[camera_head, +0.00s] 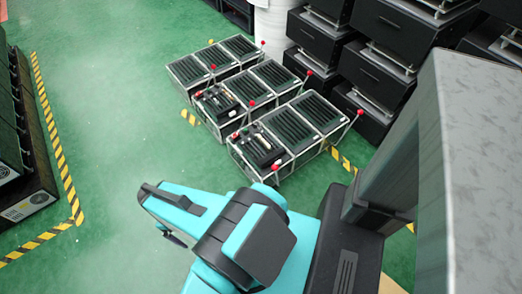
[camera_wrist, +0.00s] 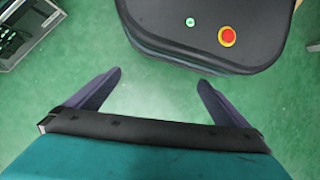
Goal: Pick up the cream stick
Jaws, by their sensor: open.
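No stick can be made out for sure. A small pale, cream-looking piece (camera_head: 263,141) lies on the front framed black unit (camera_head: 285,160) in the head view, too small to identify. Another pale bit (camera_head: 226,97) shows on the middle unit (camera_head: 240,88). My gripper (camera_wrist: 158,80) is open and empty in the wrist view, its two dark fingers spread over green floor. In the head view my teal arm reaches left, well in front of the units and apart from them.
The units carry levers with red knobs, such as one knob (camera_head: 275,167) at the front. Black stacked cases (camera_head: 375,70) stand behind right, a dark rack (camera_head: 20,130) at left. Green floor (camera_head: 120,120) is clear between. A framed unit (camera_wrist: 25,30) shows in the wrist view's corner.

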